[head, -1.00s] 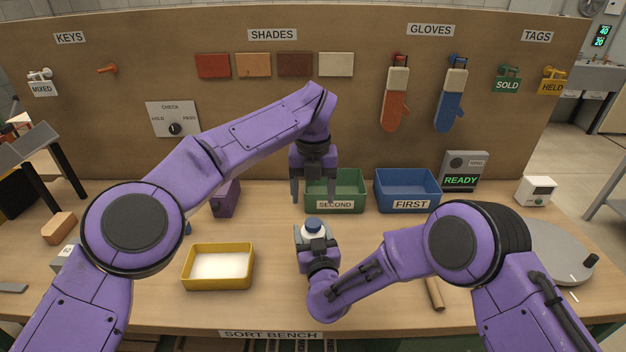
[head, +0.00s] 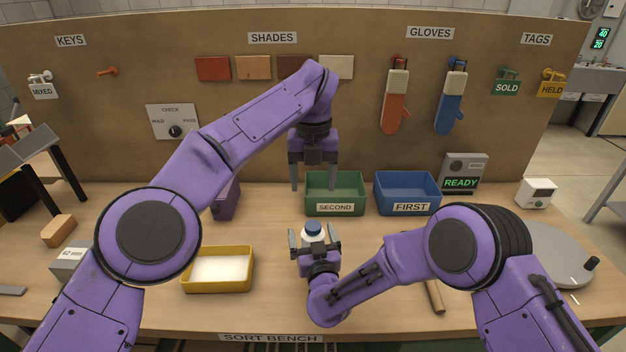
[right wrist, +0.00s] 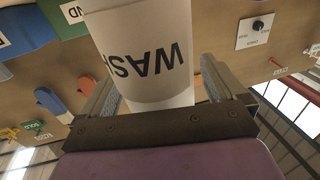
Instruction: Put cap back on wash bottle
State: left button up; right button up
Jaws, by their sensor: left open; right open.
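The white wash bottle (head: 314,240) stands upright on the bench, with the blue cap (head: 313,227) on its top. Its lettered side (right wrist: 145,60) fills the middle of the right wrist view, upside down; the cap is out of that view. My right gripper (head: 314,236) is open, with one finger on each side of the bottle and gaps beside it. My left gripper (head: 313,187) is open and empty, pointing down above and behind the bottle, clear of the cap.
A green SECOND bin (head: 335,207) and a blue FIRST bin (head: 408,208) stand behind the bottle. A yellow tray (head: 218,288) lies left of it. A purple block (head: 226,199) stands near the green bin. A wooden rod (head: 435,297) lies at right.

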jog(key=s+d+b, duration=0.2)
jog(key=s, duration=0.8)
jog(key=shift+b, duration=0.4)
